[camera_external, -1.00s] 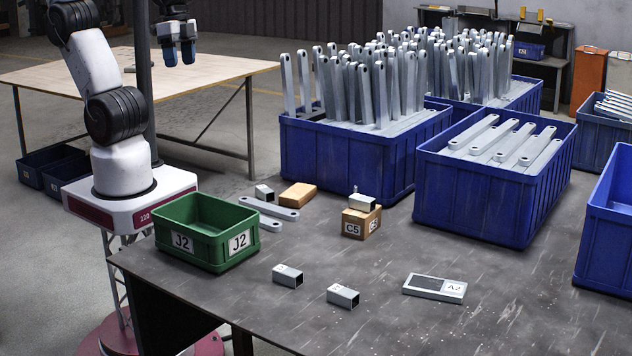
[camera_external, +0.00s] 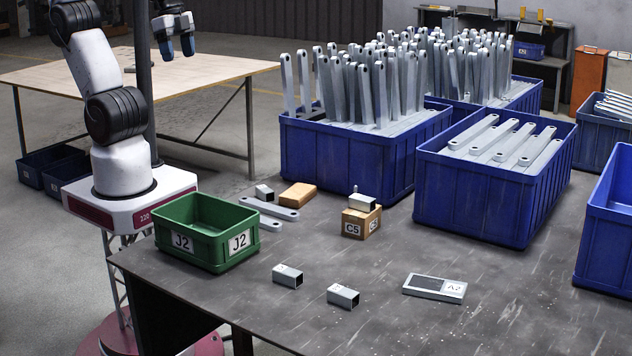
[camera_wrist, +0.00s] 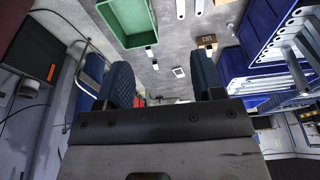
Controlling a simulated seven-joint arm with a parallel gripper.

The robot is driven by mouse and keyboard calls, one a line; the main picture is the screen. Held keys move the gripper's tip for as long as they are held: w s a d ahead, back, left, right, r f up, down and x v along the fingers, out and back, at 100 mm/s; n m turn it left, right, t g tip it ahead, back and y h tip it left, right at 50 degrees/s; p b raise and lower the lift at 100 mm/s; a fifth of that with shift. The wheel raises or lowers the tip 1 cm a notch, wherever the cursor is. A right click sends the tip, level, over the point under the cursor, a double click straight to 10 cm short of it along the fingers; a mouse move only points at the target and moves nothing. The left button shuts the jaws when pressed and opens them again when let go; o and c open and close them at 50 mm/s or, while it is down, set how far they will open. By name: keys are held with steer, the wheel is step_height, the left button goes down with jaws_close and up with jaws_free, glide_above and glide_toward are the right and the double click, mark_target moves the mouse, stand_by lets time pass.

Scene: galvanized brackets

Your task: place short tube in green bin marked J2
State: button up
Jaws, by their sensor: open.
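A green bin marked J2 (camera_external: 205,233) stands at the table's left edge in the external view, and it shows at the top of the wrist view (camera_wrist: 127,22). It looks empty. Two short square metal tubes, one (camera_external: 287,275) and another (camera_external: 343,296), lie on the table in front of and right of the bin. A further short tube (camera_external: 264,193) lies behind the bin. My gripper (camera_external: 175,47) is high at the upper left, well away from the tubes and bin. Its blue-padded fingers (camera_wrist: 165,90) are apart with nothing between them.
Flat bars (camera_external: 270,208) and a tan block (camera_external: 298,195) lie behind the bin. A cardboard box marked C5 (camera_external: 361,222) holds a metal piece. Large blue bins (camera_external: 490,195) stand behind. The front table is mostly clear.

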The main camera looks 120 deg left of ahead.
steer(key=w+a+f+m, duration=0.1)
steer(key=w+a+f, duration=0.3)
steer(key=w+f, duration=0.25)
steer(key=m+g, duration=0.3)
glide_above(264, 188)
step_height(264, 188, down, 26)
steer(key=shift+s+d+r, duration=0.1)
steer(key=shift+d, duration=0.05)
steer(key=shift+a+f, duration=0.25)
steer(key=shift+f, duration=0.2)
steer(key=shift+f, duration=0.1)
steer(key=shift+f, duration=1.2)
steer(key=shift+f, duration=0.15)
steer(key=shift+f, duration=2.45)
